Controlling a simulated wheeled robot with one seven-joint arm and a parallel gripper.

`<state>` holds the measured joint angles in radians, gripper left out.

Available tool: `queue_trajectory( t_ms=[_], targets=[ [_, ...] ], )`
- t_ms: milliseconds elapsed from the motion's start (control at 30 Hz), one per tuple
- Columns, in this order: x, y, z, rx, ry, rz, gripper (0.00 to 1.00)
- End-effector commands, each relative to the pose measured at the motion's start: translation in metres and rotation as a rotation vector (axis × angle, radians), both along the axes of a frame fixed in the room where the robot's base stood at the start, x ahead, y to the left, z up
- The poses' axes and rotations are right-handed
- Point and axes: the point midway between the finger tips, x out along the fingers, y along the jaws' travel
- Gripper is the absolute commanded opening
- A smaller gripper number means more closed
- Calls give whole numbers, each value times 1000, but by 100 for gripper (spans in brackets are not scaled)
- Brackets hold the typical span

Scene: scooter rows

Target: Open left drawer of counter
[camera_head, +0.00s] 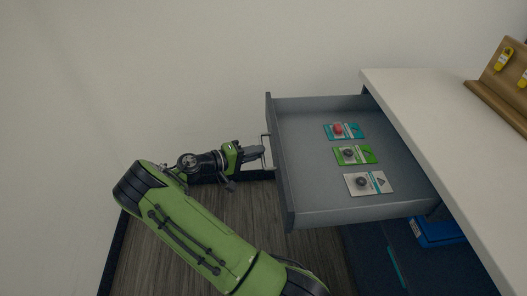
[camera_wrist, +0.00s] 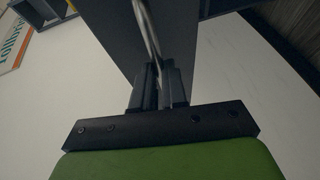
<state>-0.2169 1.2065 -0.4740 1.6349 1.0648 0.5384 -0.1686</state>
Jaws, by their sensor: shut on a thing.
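The counter's drawer (camera_head: 330,209) is pulled well out from under the white counter top (camera_head: 440,120), with its grey inside showing. A thin metal bar handle (camera_head: 267,151) is on its dark front panel (camera_head: 280,165). My gripper (camera_head: 262,152) reaches in from the left, its fingers at the handle. In the wrist view, the fingers (camera_wrist: 159,88) are closed around the metal handle (camera_wrist: 147,30), with the dark drawer front (camera_wrist: 125,35) behind it.
Several small cards with round pieces lie in the drawer, among them a green card (camera_head: 355,155). A blue object (camera_head: 437,232) is below the counter. A wooden rack (camera_head: 503,85) with yellow items stands on top. A pale wall (camera_head: 180,80) runs behind my arm.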

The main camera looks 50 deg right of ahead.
Motion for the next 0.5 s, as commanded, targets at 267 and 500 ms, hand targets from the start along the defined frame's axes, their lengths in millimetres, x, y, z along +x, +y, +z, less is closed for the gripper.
queue_trajectory(
  t_ms=[267, 500],
  targets=[
    [2, 2, -1, 2, 1, 2, 0],
    [2, 2, -1, 2, 0, 2, 25]
  ],
)
